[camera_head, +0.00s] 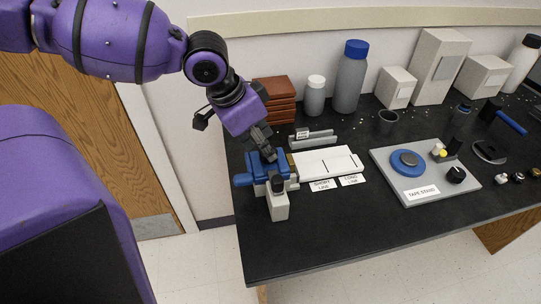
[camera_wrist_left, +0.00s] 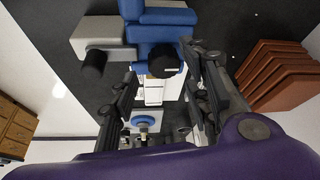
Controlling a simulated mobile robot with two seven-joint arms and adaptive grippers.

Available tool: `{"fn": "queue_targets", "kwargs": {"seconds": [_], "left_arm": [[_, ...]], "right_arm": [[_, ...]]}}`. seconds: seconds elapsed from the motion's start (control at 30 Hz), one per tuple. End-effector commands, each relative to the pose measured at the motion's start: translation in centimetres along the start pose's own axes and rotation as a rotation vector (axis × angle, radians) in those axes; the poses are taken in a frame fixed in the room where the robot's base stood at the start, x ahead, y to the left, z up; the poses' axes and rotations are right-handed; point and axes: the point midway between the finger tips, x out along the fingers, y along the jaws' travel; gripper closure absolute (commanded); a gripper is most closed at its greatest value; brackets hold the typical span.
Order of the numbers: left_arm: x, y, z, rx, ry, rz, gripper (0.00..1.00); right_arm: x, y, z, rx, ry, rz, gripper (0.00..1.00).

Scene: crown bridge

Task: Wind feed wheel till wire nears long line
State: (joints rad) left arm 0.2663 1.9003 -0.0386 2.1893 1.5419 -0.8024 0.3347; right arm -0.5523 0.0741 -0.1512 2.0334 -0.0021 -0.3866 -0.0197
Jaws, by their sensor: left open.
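The blue wire feeder (camera_head: 255,168) stands near the table's left edge. It also shows at the top of the left wrist view (camera_wrist_left: 160,20). A black round knob, which looks like the feed wheel (camera_wrist_left: 166,62), sits on it; the gripper hides it in the head view. My left gripper (camera_head: 268,154) is open above the feeder. In the left wrist view its fingers lie either side of the knob; I cannot tell whether they touch it. A white plate (camera_head: 315,162) with dark cross lines extends right, beside "SHORT LINE" (camera_head: 322,186) and "LONG LINE" (camera_head: 352,180) labels. I cannot make out the wire. My right gripper is not in view.
A grey block with a black knob (camera_head: 279,203) stands at the feeder's front. A grey tray (camera_head: 318,139) and brown stacked boxes (camera_head: 275,98) are behind. Bottles (camera_head: 351,78) stand further back. A tape stand (camera_head: 390,160) is to the right. The front table strip is clear.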

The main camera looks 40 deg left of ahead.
Motion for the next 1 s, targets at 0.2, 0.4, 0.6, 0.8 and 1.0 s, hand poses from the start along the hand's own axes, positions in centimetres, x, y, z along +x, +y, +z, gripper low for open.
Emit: {"fn": "queue_targets", "kwargs": {"seconds": [0.2, 0.4, 0.6, 0.8, 1.0], "left_arm": [[3.0, 0.0, 0.3, -0.001, -0.005, 0.000, 0.56], [3.3, 0.0, 0.0, 0.000, 0.001, -0.001, 0.56], [3.2, 0.0, -0.1, 0.000, 0.002, -0.001, 0.59], [3.2, 0.0, -0.1, 0.000, 0.002, 0.000, 0.85], [3.2, 0.1, 0.0, 0.002, 0.002, 0.003, 0.96]], "right_arm": [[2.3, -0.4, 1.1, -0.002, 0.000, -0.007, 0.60], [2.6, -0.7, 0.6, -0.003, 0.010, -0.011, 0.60], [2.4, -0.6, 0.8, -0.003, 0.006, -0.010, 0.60], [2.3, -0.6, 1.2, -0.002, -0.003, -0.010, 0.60], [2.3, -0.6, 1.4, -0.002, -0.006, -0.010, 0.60]]}}
